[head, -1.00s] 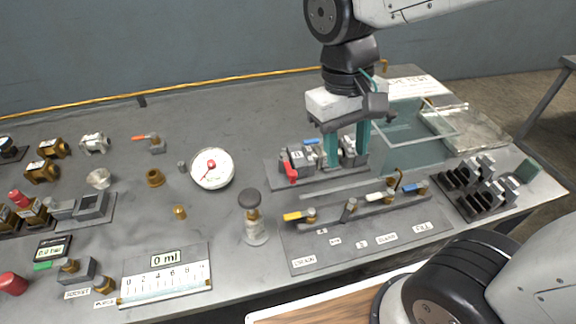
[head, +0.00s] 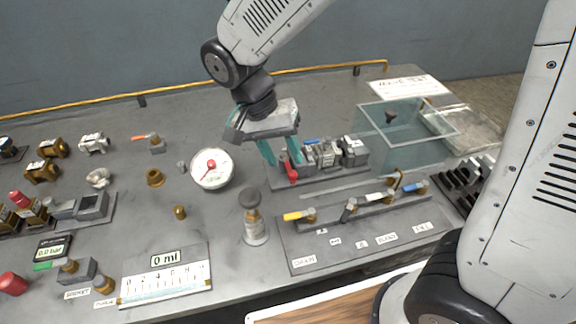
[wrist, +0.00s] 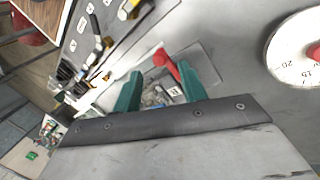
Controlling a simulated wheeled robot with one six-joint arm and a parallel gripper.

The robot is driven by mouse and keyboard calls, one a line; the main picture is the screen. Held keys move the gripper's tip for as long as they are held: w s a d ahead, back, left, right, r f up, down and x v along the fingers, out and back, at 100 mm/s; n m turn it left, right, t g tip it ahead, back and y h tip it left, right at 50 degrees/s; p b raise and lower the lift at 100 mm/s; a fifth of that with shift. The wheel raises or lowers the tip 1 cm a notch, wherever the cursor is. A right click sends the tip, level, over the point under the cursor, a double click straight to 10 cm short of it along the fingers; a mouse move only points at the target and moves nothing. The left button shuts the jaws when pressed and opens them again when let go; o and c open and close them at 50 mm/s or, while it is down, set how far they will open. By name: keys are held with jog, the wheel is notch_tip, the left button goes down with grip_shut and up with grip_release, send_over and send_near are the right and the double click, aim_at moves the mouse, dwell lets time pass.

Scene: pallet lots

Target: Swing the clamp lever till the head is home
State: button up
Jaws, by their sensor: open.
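The clamp has a red lever (head: 290,172) at the left end of a row of grey blocks (head: 325,153) on a dark base plate. The lever points toward the front of the table. My gripper (head: 285,162) is open, tilted, with its teal fingers pointing down by the lever's upper end. In the wrist view the red lever (wrist: 165,62) shows in the gap between the tips of my gripper (wrist: 160,66). I cannot tell whether either finger touches it. The clamp's head cannot be made out behind the fingers and blocks.
A white dial gauge (head: 211,169) stands left of the clamp. A brass-necked fitting with a dark knob (head: 251,200) stands in front. A valve panel (head: 365,238) with coloured handles lies to the front right. A clear tank (head: 410,135) stands behind, to the right.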

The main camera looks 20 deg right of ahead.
aim_at(291, 172)
jog(key=shift+x, duration=2.1)
grip_shut()
